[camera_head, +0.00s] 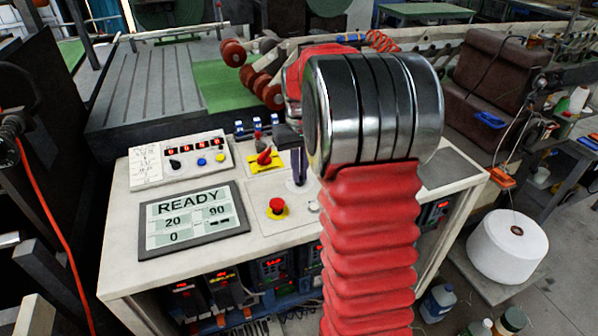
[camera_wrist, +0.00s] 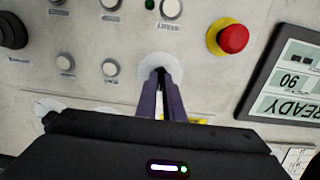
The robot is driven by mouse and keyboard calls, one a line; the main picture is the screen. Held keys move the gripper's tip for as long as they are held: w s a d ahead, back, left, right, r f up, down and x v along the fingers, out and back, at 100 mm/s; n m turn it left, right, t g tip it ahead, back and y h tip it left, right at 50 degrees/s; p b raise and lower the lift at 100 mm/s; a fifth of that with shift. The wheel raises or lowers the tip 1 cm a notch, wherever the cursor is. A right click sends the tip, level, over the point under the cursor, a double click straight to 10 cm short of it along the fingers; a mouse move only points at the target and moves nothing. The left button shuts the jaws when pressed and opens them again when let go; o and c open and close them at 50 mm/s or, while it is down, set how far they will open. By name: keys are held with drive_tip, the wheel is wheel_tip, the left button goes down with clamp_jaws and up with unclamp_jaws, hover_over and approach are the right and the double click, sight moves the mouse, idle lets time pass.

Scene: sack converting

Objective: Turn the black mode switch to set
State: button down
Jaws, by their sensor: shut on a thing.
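My gripper (camera_head: 298,182) reaches down to the console top, its dark purple fingers close together. In the wrist view my gripper (camera_wrist: 161,72) is shut on a small dark piece at the middle of a round pale plate (camera_wrist: 143,72). I take this piece to be the black mode switch; it is almost wholly hidden between the fingertips. Its pointing direction and any set label cannot be read. The screen (camera_head: 193,219) reads READY, 20, 90 and 0.
A red emergency button (camera_head: 277,205) on a yellow ring stands close by. A red-and-yellow rotary switch (camera_head: 264,158) sits behind it. A small panel (camera_head: 182,157) has a black knob and coloured buttons. In the wrist view, several pale buttons (camera_wrist: 110,68) and a larger black knob (camera_wrist: 12,31) lie left.

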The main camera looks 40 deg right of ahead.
drive_tip(key=shift+a+n, duration=0.1)
drive_tip(key=shift+n, duration=0.3)
drive_tip(key=n, duration=0.8)
idle(0.4)
drive_tip(key=c, duration=1.9)
unclamp_jaws()
drive_tip(key=shift+o, duration=0.2)
drive_tip(key=shift+r, duration=0.15)
wheel_tip(320, 180, up, 14)
drive_tip(key=shift+f, duration=0.25)
